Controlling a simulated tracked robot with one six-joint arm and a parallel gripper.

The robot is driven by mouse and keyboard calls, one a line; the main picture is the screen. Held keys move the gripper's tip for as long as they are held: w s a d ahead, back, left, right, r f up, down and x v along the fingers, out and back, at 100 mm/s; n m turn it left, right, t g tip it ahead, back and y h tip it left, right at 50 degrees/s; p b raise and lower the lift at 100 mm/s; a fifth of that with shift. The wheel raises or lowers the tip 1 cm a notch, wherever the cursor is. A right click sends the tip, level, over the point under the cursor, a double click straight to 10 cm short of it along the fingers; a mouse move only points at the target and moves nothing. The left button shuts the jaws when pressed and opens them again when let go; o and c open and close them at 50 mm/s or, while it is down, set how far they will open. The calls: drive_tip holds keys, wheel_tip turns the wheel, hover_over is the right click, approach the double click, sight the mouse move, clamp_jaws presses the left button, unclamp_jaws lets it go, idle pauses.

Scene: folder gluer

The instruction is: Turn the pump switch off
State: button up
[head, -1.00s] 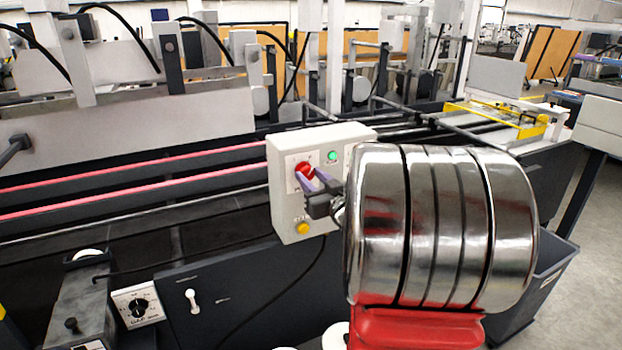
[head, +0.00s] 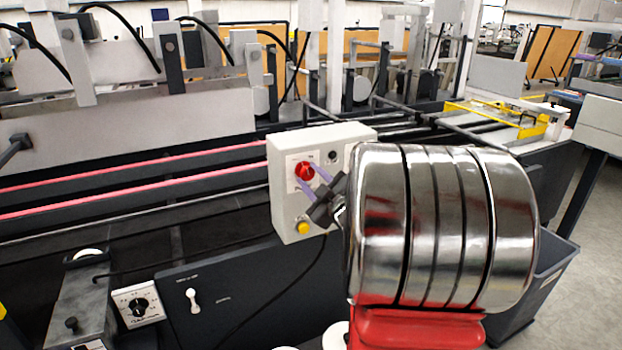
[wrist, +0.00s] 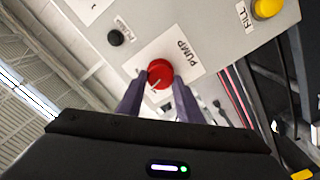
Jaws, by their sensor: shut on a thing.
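The pump switch is a red round knob (head: 305,171) on the face of a light grey control box (head: 290,215). In the wrist view the knob (wrist: 160,73) has a pale pointer line and sits on a white plate marked PUMP. My gripper (head: 313,180) has purple fingers, one on each side of the knob, and is shut on it. In the wrist view the fingers (wrist: 160,90) reach the knob from below. A small round lamp (head: 332,156) beside the switch is dark, also in the wrist view (wrist: 116,37). My arm hides the box's right part.
A yellow FILL button (head: 303,228) sits low on the same box and shows in the wrist view (wrist: 268,8). A dial (head: 138,306) and a white toggle (head: 192,299) are on the lower left panel. Red belts (head: 130,200) run left of the box.

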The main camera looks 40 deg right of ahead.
drive_tip(key=n, duration=0.5)
drive_tip(key=shift+a+f, duration=0.15)
drive_tip(key=shift+f, duration=0.05)
idle(0.4)
drive_tip(key=o, duration=1)
drive_tip(key=shift+r, duration=0.1)
drive_tip(key=shift+s, duration=0.5)
drive_tip(key=v, duration=1.2)
drive_tip(key=shift+s+a, duration=0.25)
drive_tip(key=shift+s, duration=0.1)
